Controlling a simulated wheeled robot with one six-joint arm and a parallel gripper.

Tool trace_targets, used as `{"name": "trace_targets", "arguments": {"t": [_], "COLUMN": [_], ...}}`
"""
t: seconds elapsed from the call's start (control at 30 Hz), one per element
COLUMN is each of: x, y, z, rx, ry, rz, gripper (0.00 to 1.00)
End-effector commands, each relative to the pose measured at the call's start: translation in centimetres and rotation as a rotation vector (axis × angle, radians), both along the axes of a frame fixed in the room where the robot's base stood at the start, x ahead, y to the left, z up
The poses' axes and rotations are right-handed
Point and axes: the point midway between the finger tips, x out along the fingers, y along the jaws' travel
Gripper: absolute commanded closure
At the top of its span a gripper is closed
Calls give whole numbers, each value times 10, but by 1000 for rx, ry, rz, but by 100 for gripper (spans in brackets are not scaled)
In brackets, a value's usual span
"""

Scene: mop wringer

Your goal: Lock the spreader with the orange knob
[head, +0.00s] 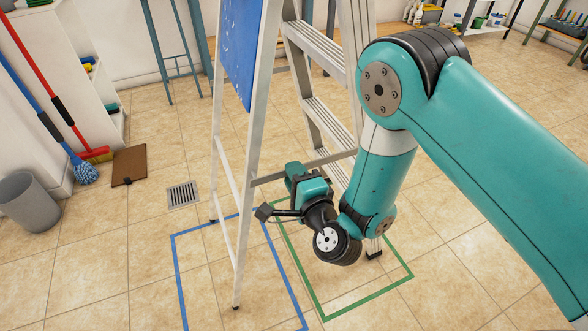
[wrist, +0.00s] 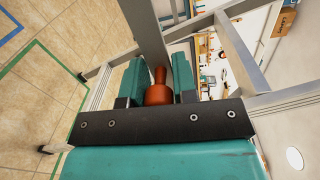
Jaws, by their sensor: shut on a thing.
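A tall stepladder (head: 228,195) stands open on the tiled floor. Its grey spreader bar (head: 268,178) runs between the front frame and the stepped frame. My gripper (head: 308,182) is at the spreader, low between the two frames. In the wrist view, my gripper (wrist: 158,66) has its two teal fingers on either side of the orange knob (wrist: 158,94) and is shut on it. A grey bar (wrist: 150,38) runs up from the knob in that view. The knob is hidden in the head view. I cannot tell whether the spreader is locked.
Blue tape (head: 208,229) and green tape (head: 350,306) mark outlines on the floor around the ladder's feet. A grey bin (head: 27,203), a red broom (head: 97,155) and a blue mop (head: 84,171) are at the left. A floor drain (head: 183,194) lies left of the ladder.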

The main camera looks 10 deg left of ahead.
Motion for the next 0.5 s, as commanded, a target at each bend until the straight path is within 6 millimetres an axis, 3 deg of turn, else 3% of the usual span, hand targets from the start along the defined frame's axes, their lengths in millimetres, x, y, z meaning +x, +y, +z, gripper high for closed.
{"name": "trace_targets", "arguments": {"t": [0.43,0.47,0.5], "x": [0,0,0], "y": [-3,-4,-4], "z": [-7,-7,-7], "rx": [-11,-11,-11], "ry": [6,6,6], "rz": [-7,-7,-7], "gripper": [100,69,60]}}
